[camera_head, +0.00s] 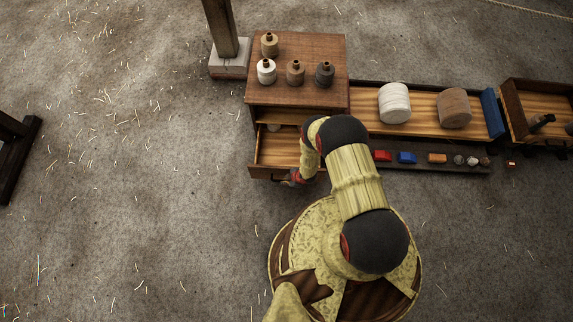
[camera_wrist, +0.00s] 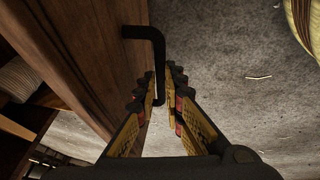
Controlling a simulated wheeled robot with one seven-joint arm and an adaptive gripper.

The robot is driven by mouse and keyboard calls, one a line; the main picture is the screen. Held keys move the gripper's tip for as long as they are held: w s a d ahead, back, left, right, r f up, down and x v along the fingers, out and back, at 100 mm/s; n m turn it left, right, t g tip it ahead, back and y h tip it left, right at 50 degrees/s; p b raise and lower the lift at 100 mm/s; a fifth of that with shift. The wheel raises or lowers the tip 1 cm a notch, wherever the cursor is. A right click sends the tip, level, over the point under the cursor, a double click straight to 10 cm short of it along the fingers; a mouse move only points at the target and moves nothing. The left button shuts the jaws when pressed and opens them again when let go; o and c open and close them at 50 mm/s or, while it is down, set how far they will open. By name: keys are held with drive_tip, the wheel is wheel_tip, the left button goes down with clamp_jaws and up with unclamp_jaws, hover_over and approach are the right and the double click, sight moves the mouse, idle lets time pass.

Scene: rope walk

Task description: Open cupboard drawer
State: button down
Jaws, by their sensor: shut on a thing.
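The wooden cupboard (camera_head: 325,48) stands at upper centre in the head view. My gripper (camera_head: 294,180) is at the drawer's front, partly covered by my arm. In the wrist view the drawer front (camera_wrist: 85,60) is a brown panel at the left with a black bar handle (camera_wrist: 143,32). My gripper (camera_wrist: 166,90) is shut on this handle, with the bar between its fingers. My arm hides the drawer's right side in the head view.
A post (camera_head: 222,30) stands behind left.

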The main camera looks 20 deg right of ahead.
drive_tip(key=shift+s+a, duration=0.25)
drive_tip(key=shift+s, duration=0.4)
drive_tip(key=shift+s+a, duration=0.2)
drive_tip(key=shift+s, duration=0.4)
drive_tip(key=c, duration=1.9)
unclamp_jaws()
drive_tip(key=shift+d+r, duration=0.1)
drive_tip(key=v, duration=1.1)
drive_tip(key=shift+s+r, duration=0.1)
drive_tip(key=shift+r, duration=0.3)
drive_tip(key=shift+d, duration=0.1)
